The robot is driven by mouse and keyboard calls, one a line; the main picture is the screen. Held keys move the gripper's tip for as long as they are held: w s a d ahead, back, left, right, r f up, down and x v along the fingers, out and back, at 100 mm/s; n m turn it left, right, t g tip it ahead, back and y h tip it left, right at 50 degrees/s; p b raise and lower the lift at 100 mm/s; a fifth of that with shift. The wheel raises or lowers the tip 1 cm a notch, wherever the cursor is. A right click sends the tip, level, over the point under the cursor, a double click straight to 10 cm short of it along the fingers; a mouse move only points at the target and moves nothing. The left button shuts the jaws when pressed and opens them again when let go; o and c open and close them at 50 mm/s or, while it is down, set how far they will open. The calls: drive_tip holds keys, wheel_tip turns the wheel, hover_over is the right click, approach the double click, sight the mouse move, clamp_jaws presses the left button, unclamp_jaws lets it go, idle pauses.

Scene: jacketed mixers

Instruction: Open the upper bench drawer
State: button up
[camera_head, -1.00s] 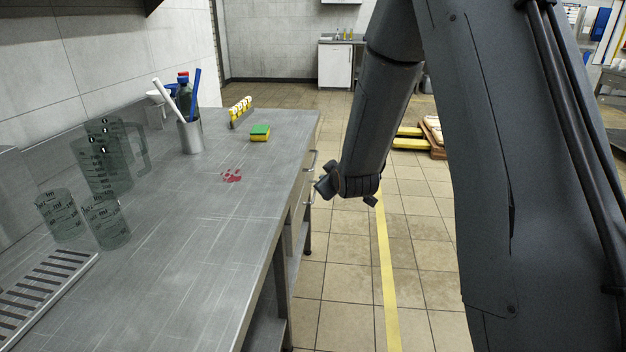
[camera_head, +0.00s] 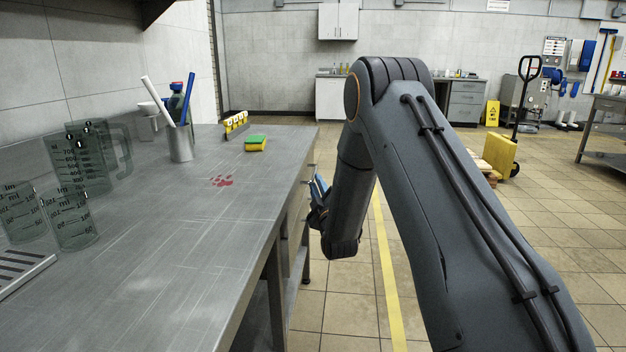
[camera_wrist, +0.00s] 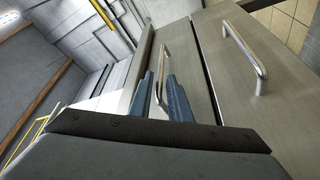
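The upper bench drawer (camera_wrist: 190,60) has a grey metal front below the benchtop edge and looks closed. Its silver bar handle (camera_wrist: 163,62) stands between the two blue fingers of my gripper (camera_wrist: 161,98) in the wrist view. The fingers are apart, one on each side of the handle, with a small gap showing; whether either touches it is unclear.
A lower drawer with its own handle (camera_wrist: 247,58) sits beside the upper one in the wrist view. The steel benchtop (camera_head: 200,240) holds measuring jugs (camera_head: 85,160), a utensil cup (camera_head: 181,143), a sponge (camera_head: 255,143) and a red stain (camera_head: 222,181). Tiled floor is open to the right.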

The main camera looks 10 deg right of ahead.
drive_tip(key=shift+b+x, duration=0.35)
drive_tip(key=shift+x, duration=2.2)
clamp_jaws()
